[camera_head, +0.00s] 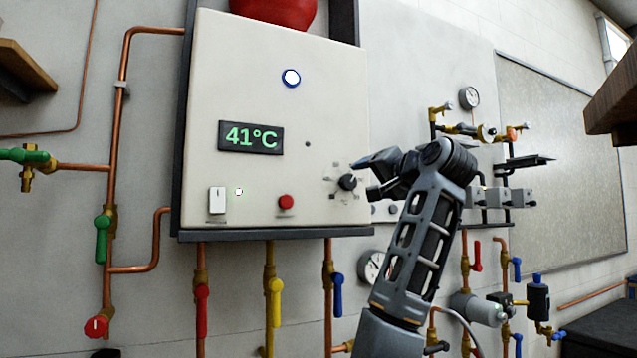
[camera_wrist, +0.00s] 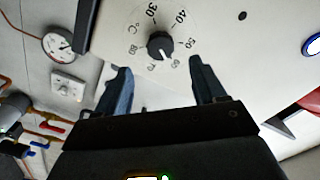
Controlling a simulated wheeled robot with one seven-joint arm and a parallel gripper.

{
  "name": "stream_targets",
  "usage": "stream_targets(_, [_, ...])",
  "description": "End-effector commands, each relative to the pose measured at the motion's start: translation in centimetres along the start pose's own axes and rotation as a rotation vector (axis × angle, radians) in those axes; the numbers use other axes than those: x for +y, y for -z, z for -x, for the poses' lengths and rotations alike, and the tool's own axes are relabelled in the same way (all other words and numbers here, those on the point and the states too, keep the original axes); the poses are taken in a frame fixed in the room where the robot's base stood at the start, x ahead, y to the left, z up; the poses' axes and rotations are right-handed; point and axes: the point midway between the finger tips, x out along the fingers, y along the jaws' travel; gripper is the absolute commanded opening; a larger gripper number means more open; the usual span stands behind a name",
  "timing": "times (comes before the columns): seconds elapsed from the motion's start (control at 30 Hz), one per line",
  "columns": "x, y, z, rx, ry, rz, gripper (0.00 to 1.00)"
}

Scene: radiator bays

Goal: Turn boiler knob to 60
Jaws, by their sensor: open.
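The boiler knob (camera_head: 348,182) is a small dark dial at the lower right of the white boiler panel (camera_head: 230,60). In the wrist view the knob (camera_wrist: 158,43) is ringed by a scale with marks from 30 to 80 °C. Its white pointer appears to face about the 60 mark. The green display (camera_head: 251,137) reads 41°C. My gripper (camera_head: 374,176) is open just right of the knob in the head view. In the wrist view its fingers (camera_wrist: 160,68) are spread and empty, with the knob beyond the gap between them, apart from both.
A red button (camera_head: 286,202), a white rocker switch (camera_head: 217,201) and a blue-ringed light (camera_head: 291,78) are on the panel. Copper pipes with coloured valve levers (camera_head: 276,300) run below it. Gauges and valves (camera_head: 469,97) stand to the right.

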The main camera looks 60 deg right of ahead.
Motion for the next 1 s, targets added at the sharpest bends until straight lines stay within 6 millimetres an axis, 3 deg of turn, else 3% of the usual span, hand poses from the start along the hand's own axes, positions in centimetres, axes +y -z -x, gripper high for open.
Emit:
stream_targets(0.13, [0.1, 0.3, -1.0, 0.0, -0.002, 0.007, 0.7])
stream_targets(0.6, [0.1, 0.2, -7.2, 0.0, -0.003, 0.005, 0.7])
stream_targets(0.97, [0.1, 0.1, -7.7, 0.002, -0.002, 0.005, 0.7])
stream_targets(1.0, [0.1, 0.1, -7.7, 0.002, -0.002, 0.005, 0.66])
